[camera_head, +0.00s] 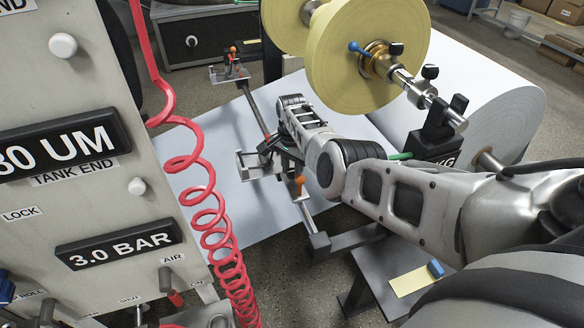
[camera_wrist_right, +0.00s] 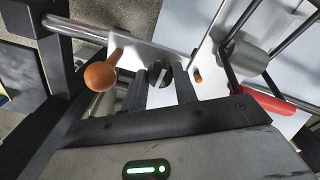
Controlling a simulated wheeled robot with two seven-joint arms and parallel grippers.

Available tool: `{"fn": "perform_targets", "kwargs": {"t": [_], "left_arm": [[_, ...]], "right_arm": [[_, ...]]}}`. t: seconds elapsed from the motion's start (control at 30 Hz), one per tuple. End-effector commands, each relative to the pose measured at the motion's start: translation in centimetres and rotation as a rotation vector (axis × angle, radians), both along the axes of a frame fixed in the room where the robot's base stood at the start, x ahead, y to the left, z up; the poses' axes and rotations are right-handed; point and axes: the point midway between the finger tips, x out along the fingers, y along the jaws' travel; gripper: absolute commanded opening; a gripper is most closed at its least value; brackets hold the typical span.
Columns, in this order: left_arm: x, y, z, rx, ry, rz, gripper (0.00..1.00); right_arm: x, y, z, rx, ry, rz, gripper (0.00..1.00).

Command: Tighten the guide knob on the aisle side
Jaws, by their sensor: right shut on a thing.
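The guide knob (camera_wrist_right: 158,74) is black with a pale bar across its face, and it sits on a white guide plate (camera_wrist_right: 127,50) in the right wrist view. My right gripper (camera_wrist_right: 160,84) has its two dark fingers on either side of the knob, shut on it. In the head view my right gripper (camera_head: 267,148) reaches down to the guide on the cross rod, and it hides the knob there. An orange ball handle (camera_wrist_right: 100,77) stands beside the knob; an orange handle (camera_head: 299,184) also shows in the head view. My left gripper is not in view.
A yellow roll (camera_head: 350,65) on a shaft stands above and behind my right arm. A red coiled hose (camera_head: 200,185) hangs at the left by the control panel (camera_head: 85,215). A red handle (camera_wrist_right: 262,103) lies right of my fingers. Pale sheet (camera_head: 215,130) stretches under the rod.

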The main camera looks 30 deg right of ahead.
Motion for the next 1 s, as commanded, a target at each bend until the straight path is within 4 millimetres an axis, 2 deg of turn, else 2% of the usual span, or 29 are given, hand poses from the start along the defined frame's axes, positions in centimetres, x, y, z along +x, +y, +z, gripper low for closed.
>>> {"fn": "perform_targets", "kwargs": {"t": [0.3, 0.73, 0.77, 0.8, 0.83, 1.0], "left_arm": [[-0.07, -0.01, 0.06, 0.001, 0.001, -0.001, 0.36], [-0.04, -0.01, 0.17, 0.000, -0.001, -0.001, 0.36], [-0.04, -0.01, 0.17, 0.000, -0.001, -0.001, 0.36], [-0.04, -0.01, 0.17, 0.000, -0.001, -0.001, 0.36], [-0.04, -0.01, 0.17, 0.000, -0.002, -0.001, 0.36], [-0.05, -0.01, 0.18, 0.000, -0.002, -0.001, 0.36]], "right_arm": [[0.03, -0.09, 0.04, -0.002, -0.001, -0.084, 0.06], [0.03, -0.12, 0.04, -0.003, -0.001, -0.091, 0.06], [0.03, -0.12, 0.04, -0.003, -0.001, -0.091, 0.34], [0.03, -0.11, 0.04, -0.003, -0.001, -0.091, 0.45], [0.03, -0.10, 0.04, -0.003, -0.001, -0.091, 0.50], [0.02, -0.07, 0.03, -0.002, -0.001, -0.090, 0.50]]}}
